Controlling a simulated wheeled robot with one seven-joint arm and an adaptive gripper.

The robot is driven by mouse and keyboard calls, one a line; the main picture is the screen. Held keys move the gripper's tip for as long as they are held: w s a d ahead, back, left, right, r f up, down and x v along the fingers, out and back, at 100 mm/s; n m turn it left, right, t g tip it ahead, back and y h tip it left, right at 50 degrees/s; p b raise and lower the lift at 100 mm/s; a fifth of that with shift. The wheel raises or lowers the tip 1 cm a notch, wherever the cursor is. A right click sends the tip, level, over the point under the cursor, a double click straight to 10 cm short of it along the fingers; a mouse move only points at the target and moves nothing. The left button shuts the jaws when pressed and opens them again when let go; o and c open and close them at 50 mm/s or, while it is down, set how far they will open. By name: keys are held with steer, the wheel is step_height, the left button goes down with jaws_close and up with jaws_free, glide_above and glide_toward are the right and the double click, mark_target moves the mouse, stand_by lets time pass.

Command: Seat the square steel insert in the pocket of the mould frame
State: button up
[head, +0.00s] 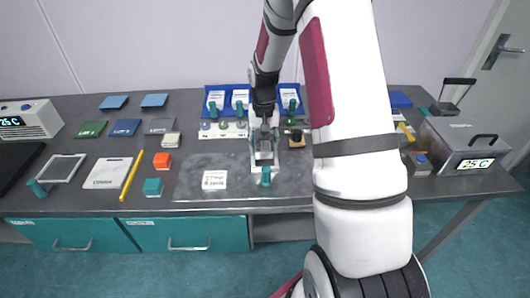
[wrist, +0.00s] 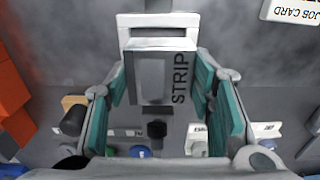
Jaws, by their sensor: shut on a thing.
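My gripper (head: 264,158) is above the dark grey mat in the middle of the bench. In the wrist view my gripper (wrist: 160,85) has its teal pads closed on both sides of a grey square block, the steel insert (wrist: 150,72). Black lettering "STRIP" runs along its right side. A pale frame-like piece (wrist: 158,20) shows just beyond the insert, toward the bench's front edge; I take it for the mould frame. The insert overlaps it in the picture, and I cannot tell whether they touch. The pocket's inside is mostly hidden.
A job card (head: 214,180) lies on the mat (head: 195,165) to the left. Blue bins (head: 225,90) stand behind. A grey instrument (head: 465,150) stands right.

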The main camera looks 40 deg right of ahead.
mark_target(265, 162)
steer(key=shift+d+f, duration=0.1)
steer(key=shift+f, duration=1.6)
steer(key=shift+f, duration=0.15)
steer(key=shift+f, duration=0.1)
steer(key=shift+s+f, duration=0.25)
steer(key=shift+f, duration=0.2)
steer(key=o, duration=1.3)
steer(key=shift+o, duration=0.6)
steer(key=shift+w+f, duration=0.1)
steer(key=shift+f, duration=0.05)
steer(key=shift+r, duration=0.3)
